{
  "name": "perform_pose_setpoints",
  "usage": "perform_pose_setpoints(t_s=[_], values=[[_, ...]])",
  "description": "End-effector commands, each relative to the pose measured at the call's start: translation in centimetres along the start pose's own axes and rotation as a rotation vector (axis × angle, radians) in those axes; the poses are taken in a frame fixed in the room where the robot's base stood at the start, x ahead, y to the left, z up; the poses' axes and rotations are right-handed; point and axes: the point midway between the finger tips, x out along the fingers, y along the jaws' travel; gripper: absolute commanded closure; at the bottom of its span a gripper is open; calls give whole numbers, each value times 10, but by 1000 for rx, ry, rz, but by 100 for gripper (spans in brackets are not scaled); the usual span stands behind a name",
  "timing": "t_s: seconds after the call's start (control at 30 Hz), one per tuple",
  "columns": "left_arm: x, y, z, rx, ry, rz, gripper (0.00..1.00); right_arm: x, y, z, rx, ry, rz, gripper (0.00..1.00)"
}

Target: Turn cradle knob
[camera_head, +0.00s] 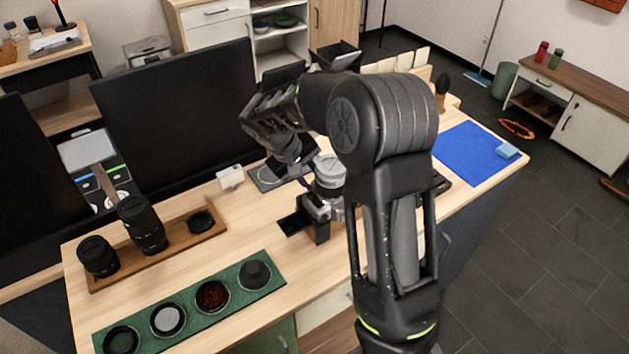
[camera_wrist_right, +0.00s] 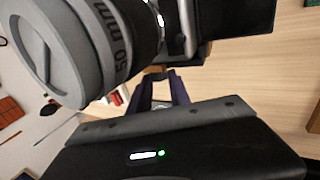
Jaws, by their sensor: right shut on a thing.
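A grey lens (camera_head: 329,172) sits in a dark cradle (camera_head: 321,229) near the middle of the table. In the right wrist view the lens (camera_wrist_right: 68,45), marked "50 mm", fills the upper left, with the dark cradle (camera_wrist_right: 235,22) beside it. My right gripper (camera_head: 304,182) reaches down to the left side of the lens and cradle. In the wrist view its dark purple fingers (camera_wrist_right: 164,84) are shut on a small part at the cradle, apparently the cradle knob, which is mostly hidden between them. My left gripper is not in view.
A wooden tray (camera_head: 180,240) with black lenses and a green tray (camera_head: 190,315) with round items lie at the left. A small white block (camera_head: 230,177) stands near a dark monitor (camera_head: 180,105). A blue mat (camera_head: 468,153) lies at the right. Bare tabletop lies left of the cradle.

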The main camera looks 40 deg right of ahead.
Motion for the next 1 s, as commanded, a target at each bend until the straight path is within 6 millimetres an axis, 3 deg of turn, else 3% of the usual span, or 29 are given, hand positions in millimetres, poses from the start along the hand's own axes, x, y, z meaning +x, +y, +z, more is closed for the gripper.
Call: perform_pose_setpoints(t_s=[0.37, 0.73, 1.0], values=[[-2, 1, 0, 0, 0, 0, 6, -1, 1, 0, 1, -1, -12, 100], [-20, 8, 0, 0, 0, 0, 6, -1, 4, 1, 2, -4, -166, 100], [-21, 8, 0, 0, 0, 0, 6, 0, 3, 0, -1, 0, -202, 100]])
